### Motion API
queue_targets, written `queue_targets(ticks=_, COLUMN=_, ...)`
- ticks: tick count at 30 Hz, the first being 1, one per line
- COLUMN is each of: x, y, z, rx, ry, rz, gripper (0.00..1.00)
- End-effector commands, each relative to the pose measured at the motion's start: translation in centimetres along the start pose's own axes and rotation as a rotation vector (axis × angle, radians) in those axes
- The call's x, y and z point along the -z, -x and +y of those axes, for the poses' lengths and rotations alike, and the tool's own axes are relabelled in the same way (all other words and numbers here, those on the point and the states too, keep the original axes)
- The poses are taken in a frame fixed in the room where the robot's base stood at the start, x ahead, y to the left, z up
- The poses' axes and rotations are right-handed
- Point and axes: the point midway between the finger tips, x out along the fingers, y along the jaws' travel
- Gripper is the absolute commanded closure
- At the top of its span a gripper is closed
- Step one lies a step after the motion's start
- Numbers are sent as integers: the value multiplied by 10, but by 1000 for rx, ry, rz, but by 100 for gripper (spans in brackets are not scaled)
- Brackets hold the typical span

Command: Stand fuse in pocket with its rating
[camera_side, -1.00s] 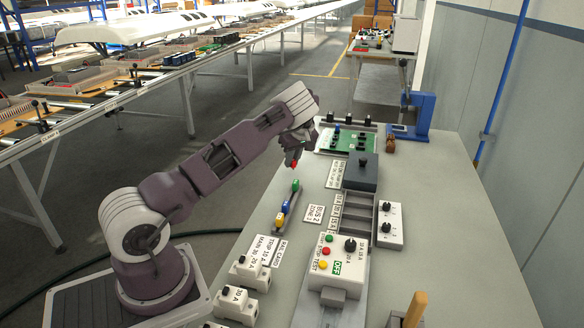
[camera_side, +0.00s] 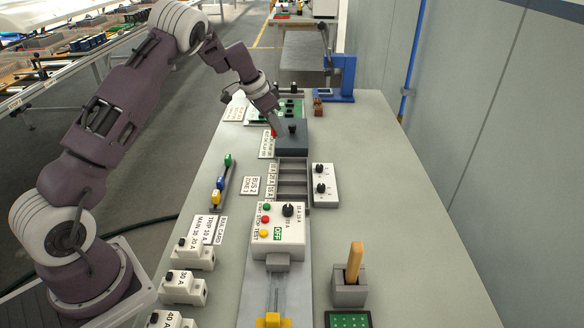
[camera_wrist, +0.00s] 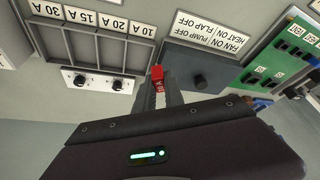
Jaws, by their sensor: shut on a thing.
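A red fuse (camera_wrist: 157,73) is held between the fingers of my gripper (camera_wrist: 159,96) in the wrist view; its printed marking is too small to read. In the side view the red fuse (camera_side: 274,133) and my gripper (camera_side: 277,131) are by the left edge of the dark switch box, beyond the pocket tray. The grey pocket tray (camera_side: 308,188) has several open pockets, which look empty. In the wrist view the tray (camera_wrist: 97,52) lies left of the fuse, with labels reading 30 A, 15 A, 20 A and 10 A along its edge.
The dark box (camera_wrist: 205,67) with a black knob is beside the fuse. A white two-knob box (camera_side: 325,186) stands right of the tray. A rack (camera_side: 222,186) holds green, blue and yellow fuses. The white panel (camera_side: 280,228) with buttons is at the tray's near end.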

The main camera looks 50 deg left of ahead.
Motion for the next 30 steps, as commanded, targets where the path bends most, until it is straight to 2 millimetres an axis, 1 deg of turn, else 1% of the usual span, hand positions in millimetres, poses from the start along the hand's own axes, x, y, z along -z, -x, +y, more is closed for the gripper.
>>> queue_targets(ticks=1, x=10, y=-1, z=12, rx=-49, ry=-124, rz=1, gripper=100)
queue_targets(ticks=3, x=20, y=0, z=26, rx=-107, ry=-265, rz=-1, gripper=100)
queue_targets(ticks=6, x=28, y=1, z=38, rx=-158, ry=-388, rz=-2, gripper=100)
queue_targets(ticks=9, x=31, y=-1, z=46, rx=-188, ry=-453, rz=-4, gripper=100)
queue_targets(ticks=11, x=27, y=-11, z=48, rx=-197, ry=-467, rz=-6, gripper=100)
queue_targets(ticks=12, x=23, y=-21, z=48, rx=-198, ry=-471, rz=-8, gripper=100)
queue_targets(ticks=15, x=14, y=-42, z=48, rx=-198, ry=-471, rz=-6, gripper=100)
queue_targets(ticks=20, x=6, y=-62, z=47, rx=-195, ry=-469, rz=-5, gripper=100)
queue_targets(ticks=24, x=-4, y=-85, z=47, rx=-195, ry=-468, rz=-7, gripper=100)
queue_targets(ticks=26, x=-7, y=-91, z=47, rx=-194, ry=-468, rz=-6, gripper=100)
queue_targets(ticks=30, x=-6, y=-91, z=46, rx=-193, ry=-469, rz=-4, gripper=100)
